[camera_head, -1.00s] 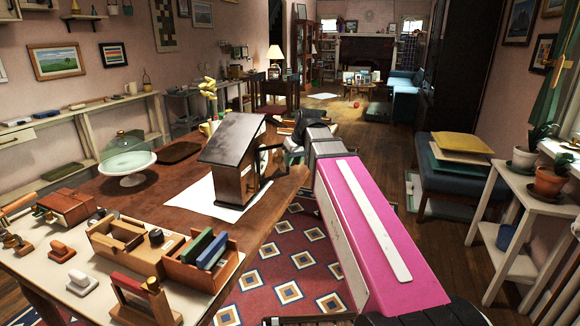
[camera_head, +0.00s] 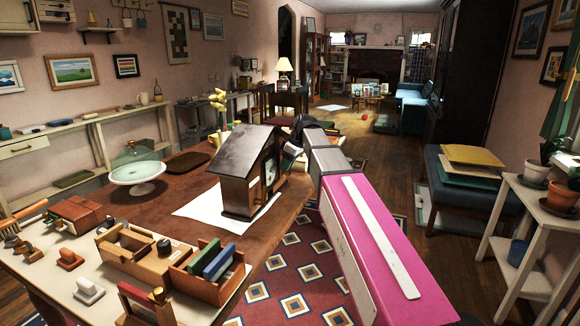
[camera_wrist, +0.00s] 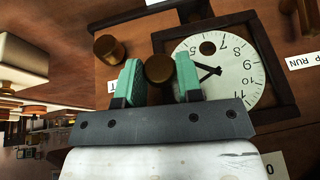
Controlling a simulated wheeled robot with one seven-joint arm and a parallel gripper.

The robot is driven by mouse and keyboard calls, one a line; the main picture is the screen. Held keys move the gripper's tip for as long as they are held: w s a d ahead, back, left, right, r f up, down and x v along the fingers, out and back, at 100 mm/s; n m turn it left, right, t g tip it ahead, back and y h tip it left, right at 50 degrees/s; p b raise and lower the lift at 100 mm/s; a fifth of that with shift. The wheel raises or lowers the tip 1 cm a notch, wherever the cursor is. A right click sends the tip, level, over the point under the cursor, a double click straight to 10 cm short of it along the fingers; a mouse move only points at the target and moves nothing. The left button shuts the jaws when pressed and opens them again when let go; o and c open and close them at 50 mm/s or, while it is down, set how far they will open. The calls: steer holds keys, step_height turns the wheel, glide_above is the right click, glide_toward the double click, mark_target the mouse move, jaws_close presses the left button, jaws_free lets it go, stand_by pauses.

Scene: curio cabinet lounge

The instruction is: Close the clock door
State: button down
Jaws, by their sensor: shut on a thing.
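The clock (camera_head: 241,175) is a dark wooden, house-shaped case with a pitched roof, upright on a white sheet on the brown table. Its front faces right, partly hidden by my arm. In the wrist view, its white dial (camera_wrist: 228,62) shows inside the dark square frame of the door (camera_wrist: 268,50). The frame surrounds the dial; I cannot tell whether it is flush with the case. My gripper (camera_wrist: 160,84) has green finger pads shut on a round brown knob (camera_wrist: 159,68) at the frame's edge. A second brown knob (camera_wrist: 109,48) sits on the case, apart from the fingers.
A glass-domed cake stand (camera_head: 137,172) stands left of the clock. A cream worktop (camera_head: 50,262) in front holds a wooden organizer (camera_head: 135,250), stamps and small boxes. A plant stand (camera_head: 535,215) and a cushioned bench (camera_head: 470,188) stand at the right. Open floor (camera_head: 385,160) lies beyond my arm.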

steer(key=shift+a, duration=0.1)
stand_by(0.3)
steer(key=c, duration=0.8)
jaws_free()
steer(key=shift+r, duration=0.1)
steer(key=v, duration=1)
steer(key=shift+r, duration=0.25)
